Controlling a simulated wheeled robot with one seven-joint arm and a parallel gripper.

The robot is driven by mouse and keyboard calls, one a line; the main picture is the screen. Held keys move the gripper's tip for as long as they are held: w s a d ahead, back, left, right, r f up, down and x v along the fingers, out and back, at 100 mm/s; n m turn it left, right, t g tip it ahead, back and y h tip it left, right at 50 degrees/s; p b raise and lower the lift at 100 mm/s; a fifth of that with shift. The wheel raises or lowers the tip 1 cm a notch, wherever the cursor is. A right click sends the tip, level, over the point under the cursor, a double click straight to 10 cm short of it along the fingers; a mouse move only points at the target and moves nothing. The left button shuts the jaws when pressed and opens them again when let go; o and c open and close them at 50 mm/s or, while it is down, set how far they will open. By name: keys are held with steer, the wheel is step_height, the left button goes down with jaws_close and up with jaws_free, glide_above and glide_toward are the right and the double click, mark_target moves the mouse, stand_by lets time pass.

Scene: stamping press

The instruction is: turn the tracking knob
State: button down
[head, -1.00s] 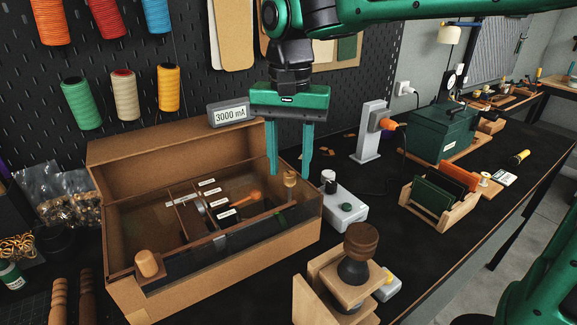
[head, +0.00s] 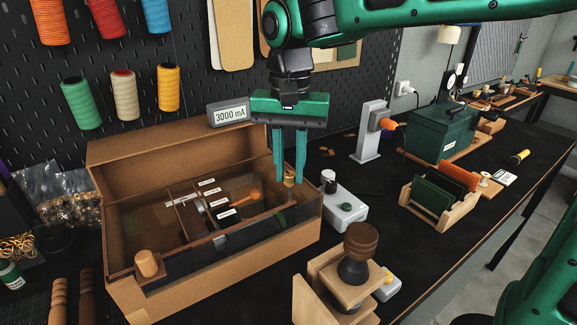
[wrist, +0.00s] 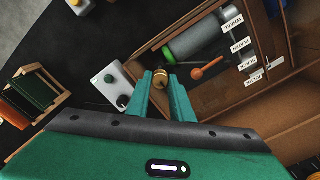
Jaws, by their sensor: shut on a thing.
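A small wooden knob (head: 288,178) stands at the right end of the open brown box (head: 230,253). My gripper (head: 289,182) points down over that end of the box, with its two green fingers close together. The fingers hide part of the knob in the head view. I see no label naming this knob. Another wooden knob (head: 147,263) sits at the box's front left corner.
A display reading 3000 mA (head: 229,114) stands behind the box. An orange-handled lever (head: 246,195) and white labels are inside the box. A grey control box (head: 344,208) stands close to the right. A wooden stamp (head: 359,255) stands in front.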

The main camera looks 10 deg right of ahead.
steer(key=n, duration=1)
steer(key=shift+n, duration=2.1)
steer(key=c, duration=1.6)
jaws_free()
steer(key=shift+d, duration=0.1)
steer(key=shift+o, duration=0.2)
